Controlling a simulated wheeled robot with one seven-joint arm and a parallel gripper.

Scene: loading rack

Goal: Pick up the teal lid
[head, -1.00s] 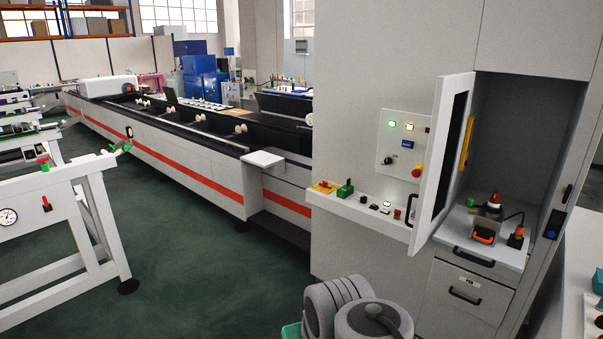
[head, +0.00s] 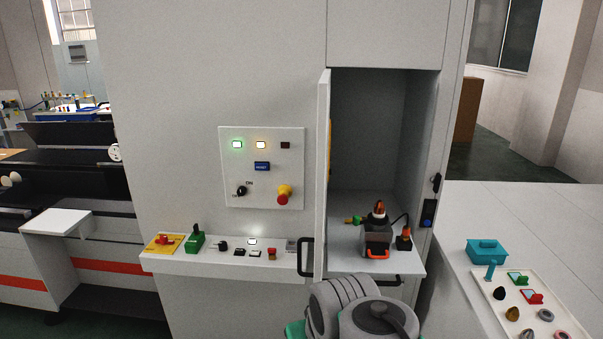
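A teal lid (head: 487,249) with a small raised handle on top lies at the right in the head view. What is under the lid cannot be made out. Rounded grey links of my arm show at the bottom centre, well to the left of the lid. My gripper is out of view.
The white tray (head: 497,303) holds several small parts, including a teal peg (head: 490,271) close in front of the lid. The counter (head: 540,220) behind the lid is bare. A cabinet with an open door (head: 322,170) and a control ledge (head: 220,262) stands ahead.

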